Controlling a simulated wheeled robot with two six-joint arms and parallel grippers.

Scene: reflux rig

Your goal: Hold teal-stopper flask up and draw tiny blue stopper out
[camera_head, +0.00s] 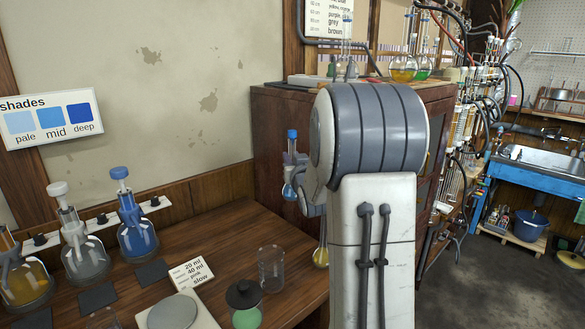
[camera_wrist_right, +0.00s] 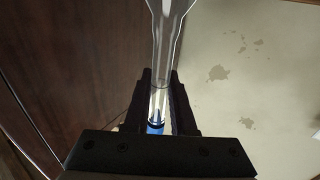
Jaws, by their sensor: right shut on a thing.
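My right gripper (camera_wrist_right: 160,90) is shut on the neck of a clear glass vessel (camera_wrist_right: 170,45), which widens beyond the fingertips in the right wrist view. A small blue stopper (camera_wrist_right: 155,127) shows at the near end of that neck. In the head view the blue stopper (camera_head: 292,134) stands up at the left of my right arm, with a bit of blue lower on the glass (camera_head: 288,192). The right fingers are mostly hidden there. A round flask with yellow liquid (camera_head: 320,258) shows beside my arm, its top hidden. I see no teal stopper. My left gripper is not in view.
The wooden table (camera_head: 235,235) holds stoppered flasks (camera_head: 137,238) at the left, a black-lidded jar (camera_head: 244,302), an empty beaker (camera_head: 271,268) and a label card (camera_head: 191,272). A brown cabinet (camera_head: 275,125) stands behind my arm. A blue sink bench (camera_head: 540,180) is at the far right.

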